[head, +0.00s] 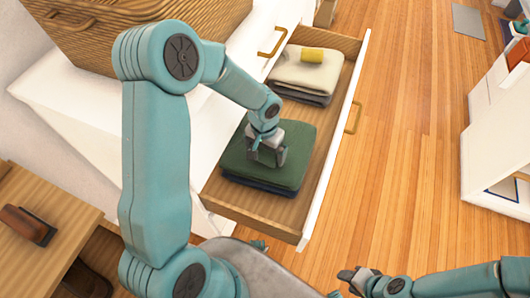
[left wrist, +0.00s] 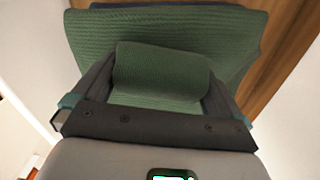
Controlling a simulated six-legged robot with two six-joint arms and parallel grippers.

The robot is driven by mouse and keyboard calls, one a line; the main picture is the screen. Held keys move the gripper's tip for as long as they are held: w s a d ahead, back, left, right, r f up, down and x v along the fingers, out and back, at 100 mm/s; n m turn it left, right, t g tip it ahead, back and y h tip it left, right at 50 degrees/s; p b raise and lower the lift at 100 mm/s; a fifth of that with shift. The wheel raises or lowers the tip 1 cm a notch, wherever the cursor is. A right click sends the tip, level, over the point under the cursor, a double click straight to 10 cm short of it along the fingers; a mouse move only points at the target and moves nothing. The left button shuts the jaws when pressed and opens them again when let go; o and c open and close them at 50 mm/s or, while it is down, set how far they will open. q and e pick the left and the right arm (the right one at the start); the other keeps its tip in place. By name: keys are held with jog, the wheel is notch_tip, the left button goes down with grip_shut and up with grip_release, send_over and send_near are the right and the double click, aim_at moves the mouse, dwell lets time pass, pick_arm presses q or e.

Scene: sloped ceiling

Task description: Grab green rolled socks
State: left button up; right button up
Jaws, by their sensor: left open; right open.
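The green rolled socks (left wrist: 160,72) show in the left wrist view between the two fingers of my left gripper (left wrist: 160,85). They rest on a folded green cloth (left wrist: 230,30). In the head view, my left gripper (head: 267,155) is over the folded green cloth (head: 290,170) in the open drawer and mostly hides the socks. Its fingers are open, one on each side of the socks; I cannot tell whether they touch them. My right gripper (head: 350,280) is low at the bottom of the head view, over the floor, away from the drawer.
The open wooden drawer (head: 325,185) also holds folded pale and dark cloths (head: 295,72) with a yellow roll (head: 312,55) on top. A wicker basket (head: 95,40) stands on the white dresser top (head: 75,115). A wooden table (head: 50,215) is at left. Wood floor (head: 410,130) is clear at right.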

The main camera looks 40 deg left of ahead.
pick_arm(q)
jog(key=c, duration=0.7)
jog(key=shift+o, duration=0.2)
